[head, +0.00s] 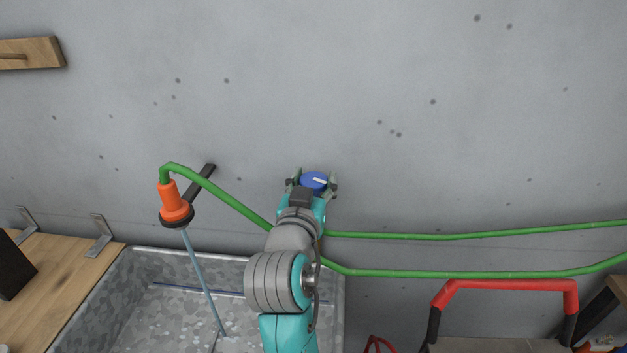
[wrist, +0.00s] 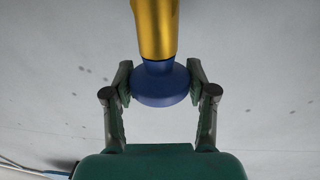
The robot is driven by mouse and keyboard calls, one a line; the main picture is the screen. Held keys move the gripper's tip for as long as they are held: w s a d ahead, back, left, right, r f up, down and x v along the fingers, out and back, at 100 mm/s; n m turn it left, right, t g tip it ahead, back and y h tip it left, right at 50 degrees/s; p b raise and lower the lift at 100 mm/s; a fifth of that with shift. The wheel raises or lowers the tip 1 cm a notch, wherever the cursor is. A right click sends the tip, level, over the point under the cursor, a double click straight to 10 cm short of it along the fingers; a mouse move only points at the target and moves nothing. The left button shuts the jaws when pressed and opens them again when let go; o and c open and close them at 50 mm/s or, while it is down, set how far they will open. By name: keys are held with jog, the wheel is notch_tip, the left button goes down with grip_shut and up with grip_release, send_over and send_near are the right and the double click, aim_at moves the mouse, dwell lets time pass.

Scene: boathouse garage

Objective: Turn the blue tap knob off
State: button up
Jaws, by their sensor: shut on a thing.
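The round blue tap knob (head: 314,180) is by the grey wall, with a short white mark that lies roughly sideways in the head view. My gripper (head: 312,186) has a finger on either side of the knob and is shut on it. In the wrist view the blue knob (wrist: 160,88) sits between the two fingers of my gripper (wrist: 160,82), at the end of a brass-coloured tap body (wrist: 155,28). An orange nozzle (head: 173,201) on a green hose hangs at the left, and a thin pale blue stream (head: 203,282) runs from it down into the metal basin (head: 128,285).
The green hose (head: 450,236) runs along the wall behind my arm to the right. A wooden counter (head: 65,270) is left of the basin. A red and black handle (head: 505,285) stands at the lower right. The wall above the knob is clear.

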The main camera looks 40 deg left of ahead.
aim_at(314, 178)
jog(key=m+t+h, duration=0.1)
jog(key=m+h, duration=0.2)
jog(key=h, duration=0.1)
jog(key=m+h, duration=0.3)
jog(key=h, duration=0.2)
jog(key=shift+a+t, duration=0.1)
jog(key=shift+t, duration=0.3)
jog(key=m+g+h, duration=0.1)
jog(key=m+h, duration=0.1)
jog(key=h, duration=0.1)
jog(key=m+g+h, duration=0.1)
jog(key=m+h, duration=0.1)
jog(key=h, duration=0.2)
jog(key=shift+m, duration=0.4)
jog(key=shift+h, duration=0.3)
jog(key=o, duration=1.1)
notch_tip(314, 178, up, 10)
jog(key=shift+f, duration=0.1)
